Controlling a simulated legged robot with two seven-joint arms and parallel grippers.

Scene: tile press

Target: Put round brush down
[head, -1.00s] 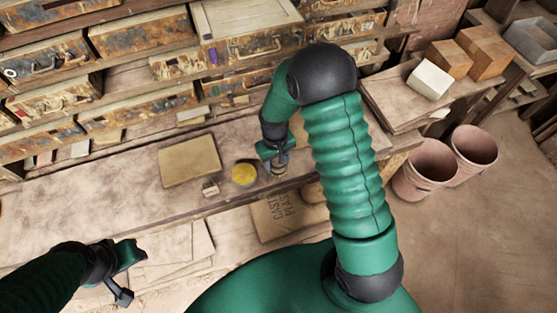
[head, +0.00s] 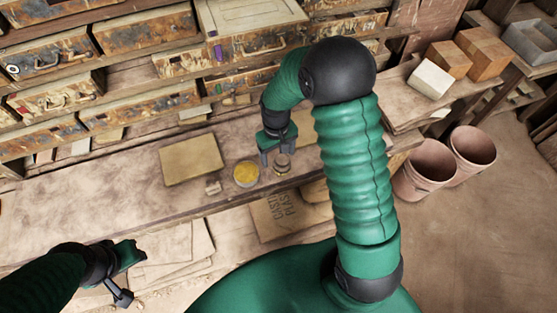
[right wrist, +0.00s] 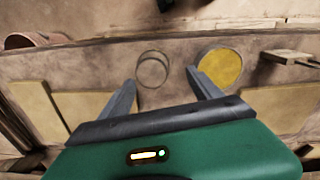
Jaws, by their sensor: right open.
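A small round item with a dark rim, which I take to be the round brush (head: 282,164), stands on the bench right of a yellow disc (head: 246,174). In the right wrist view the brush (right wrist: 152,69) shows as a thin ring, beside the yellow disc (right wrist: 220,67). My right gripper (head: 278,154) is open just behind and above the brush, its fingers apart with nothing between them. In the right wrist view the gripper (right wrist: 161,80) has the ring just beyond its fingertips. My left gripper (head: 124,283) hangs low at the left; its jaw opening is unclear.
Drawers (head: 140,107) line the bench's back. Two buckets (head: 425,170) stand on the floor at the right. The bench's left part is clear.

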